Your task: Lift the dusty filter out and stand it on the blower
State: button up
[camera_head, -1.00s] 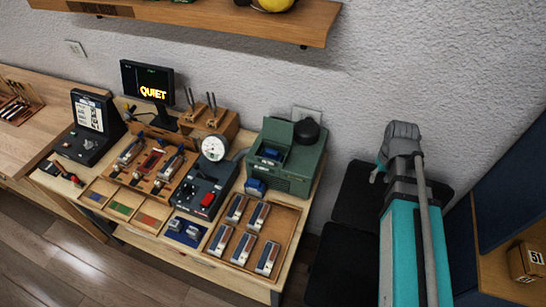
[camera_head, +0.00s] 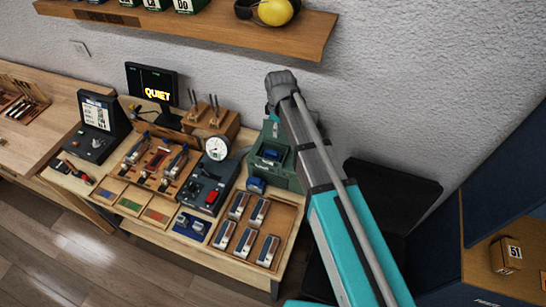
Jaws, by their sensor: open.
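A green machine (camera_head: 287,178), which looks like the blower, stands at the right back of the workbench. My arm covers its right part. A blue piece (camera_head: 270,153) sits in the dark opening in its top; it may be the filter, but I cannot make out dust. A smaller blue block (camera_head: 256,185) is at the machine's lower front. My teal and grey arm rises from the bottom right, its grey joint above and behind the machine. My gripper's fingers do not show.
A round gauge (camera_head: 216,148) and a dark control box (camera_head: 205,190) stand left of the machine. A wooden tray (camera_head: 283,222) with several small blocks lies in front. A monitor (camera_head: 152,84) is at the back. A shelf (camera_head: 200,26) hangs above.

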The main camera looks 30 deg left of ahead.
aim_at(272, 152)
jog(key=shift+s+a+r+n, duration=0.1)
jog(key=shift+s+a+n, duration=0.05)
jog(key=shift+a, duration=0.3)
jog(key=shift+s+a+r+n, duration=0.1)
jog(key=shift+s+a+n, duration=0.05)
jog(key=shift+a, duration=0.3)
jog(key=shift+f, duration=0.2)
notch_tip(272, 152, down, 8)
jog(key=b, duration=0.8)
jog(key=shift+f, duration=0.15)
jog(key=shift+b, duration=0.3)
jog(key=shift+f, duration=0.1)
jog(key=shift+a+f+b, duration=0.2)
jog(key=shift+f+b, duration=2.3)
jog(key=shift+b, duration=0.1)
grip_shut()
